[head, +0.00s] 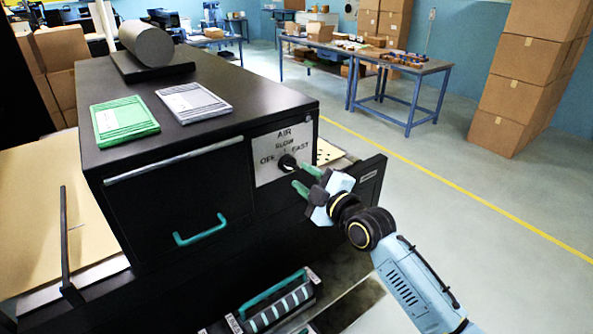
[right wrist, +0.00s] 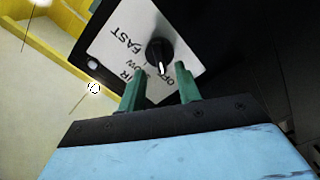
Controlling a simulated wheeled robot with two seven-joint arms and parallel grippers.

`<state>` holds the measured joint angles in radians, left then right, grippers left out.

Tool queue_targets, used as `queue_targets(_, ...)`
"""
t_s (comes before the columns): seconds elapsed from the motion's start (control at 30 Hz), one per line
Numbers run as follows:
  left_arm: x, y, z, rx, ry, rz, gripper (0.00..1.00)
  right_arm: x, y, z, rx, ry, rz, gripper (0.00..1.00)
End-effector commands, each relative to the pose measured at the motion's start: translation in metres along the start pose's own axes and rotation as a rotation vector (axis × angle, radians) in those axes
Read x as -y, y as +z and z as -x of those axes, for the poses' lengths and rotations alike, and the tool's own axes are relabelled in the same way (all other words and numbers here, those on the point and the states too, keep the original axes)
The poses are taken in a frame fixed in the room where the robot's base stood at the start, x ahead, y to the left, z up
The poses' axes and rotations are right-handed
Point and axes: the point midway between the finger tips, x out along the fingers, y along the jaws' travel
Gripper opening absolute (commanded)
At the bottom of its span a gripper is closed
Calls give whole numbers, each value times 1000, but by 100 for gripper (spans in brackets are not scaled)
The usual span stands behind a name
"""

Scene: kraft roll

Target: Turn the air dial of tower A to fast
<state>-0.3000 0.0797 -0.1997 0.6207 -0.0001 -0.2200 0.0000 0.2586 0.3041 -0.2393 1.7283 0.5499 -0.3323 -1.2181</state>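The air dial (head: 287,161) is a black knob on a white plate (head: 270,173) marked AIR, OFF, SLOW and FAST, on the front of the black tower. In the right wrist view the dial (right wrist: 158,52) shows a white mark that appears to face the OFF lettering. My right gripper (head: 303,178) has green fingers, spread apart and empty. It is just in front of the dial, and in the right wrist view the fingertips (right wrist: 159,77) lie a little short of the knob, one to each side. My left gripper is not in view.
A green pad (head: 124,121), a grey pad (head: 193,102) and a grey roll (head: 146,43) lie on the tower's top. A teal handle (head: 201,231) is on its front. A black panel (head: 368,176) juts out right of the plate. Tables and stacked cartons (head: 525,85) stand behind.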

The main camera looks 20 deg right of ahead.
Motion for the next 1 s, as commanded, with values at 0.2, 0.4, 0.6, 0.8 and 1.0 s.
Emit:
queue_targets(0.2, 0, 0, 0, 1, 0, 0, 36, 0, 0, -28, 0, 0, -1, 34)
queue_targets(0.4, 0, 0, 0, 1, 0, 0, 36, 0, 0, -36, 0, 0, 1, 34)
queue_targets(0.6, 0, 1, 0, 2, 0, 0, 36, 0, 0, -36, 0, -1, 0, 34)
queue_targets(0.8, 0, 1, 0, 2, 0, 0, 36, 0, 0, -36, 0, -1, 0, 13)
queue_targets(1.0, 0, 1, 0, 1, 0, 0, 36, 0, 0, -36, 1, -1, 0, 0)
